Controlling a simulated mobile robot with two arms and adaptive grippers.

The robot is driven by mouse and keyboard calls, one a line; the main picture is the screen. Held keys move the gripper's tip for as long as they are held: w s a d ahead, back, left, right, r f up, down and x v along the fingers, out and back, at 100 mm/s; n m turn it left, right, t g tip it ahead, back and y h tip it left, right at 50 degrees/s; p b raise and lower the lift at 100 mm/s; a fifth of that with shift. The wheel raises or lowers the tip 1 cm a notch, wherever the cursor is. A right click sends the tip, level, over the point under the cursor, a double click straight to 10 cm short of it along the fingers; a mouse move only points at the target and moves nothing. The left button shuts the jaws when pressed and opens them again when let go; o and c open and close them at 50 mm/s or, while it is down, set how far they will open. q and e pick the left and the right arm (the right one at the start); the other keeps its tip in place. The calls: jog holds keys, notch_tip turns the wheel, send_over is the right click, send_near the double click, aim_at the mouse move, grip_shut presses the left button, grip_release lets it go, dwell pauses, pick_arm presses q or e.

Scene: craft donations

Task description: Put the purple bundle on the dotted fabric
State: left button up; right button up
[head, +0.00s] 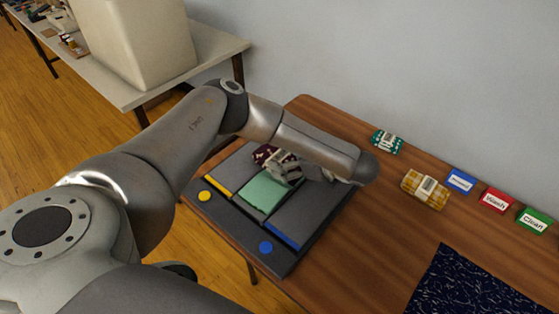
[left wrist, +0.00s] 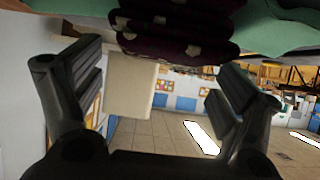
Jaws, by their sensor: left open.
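The purple bundle (head: 264,154) is dark maroon with pale spots and lies at the far left of the grey sorting board. It also fills the top middle of the left wrist view (left wrist: 175,35), folded in layers. My left gripper (head: 285,170) is beside the bundle, partly hidden by its own arm. Its fingers (left wrist: 155,80) are open and apart in the wrist view, with the bundle just beyond them; contact cannot be told. A dark navy fabric with small pale marks (head: 470,287) lies flat at the lower right of the table. My right gripper does not show.
The grey board (head: 298,240) carries a mint-green piece (head: 264,192). A teal dotted bundle (head: 388,141) and a yellow checked bundle (head: 425,189) lie at the back. Bare wood separates board and navy fabric.

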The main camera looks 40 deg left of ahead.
pick_arm(q)
jog(key=shift+x, duration=0.9)
jog(key=shift+d, duration=0.1)
jog(key=shift+c, duration=0.2)
jog(key=shift+w, duration=0.1)
jog(key=c, duration=1.3)
jog(key=shift+o, duration=0.2)
jog(key=shift+r, duration=0.1)
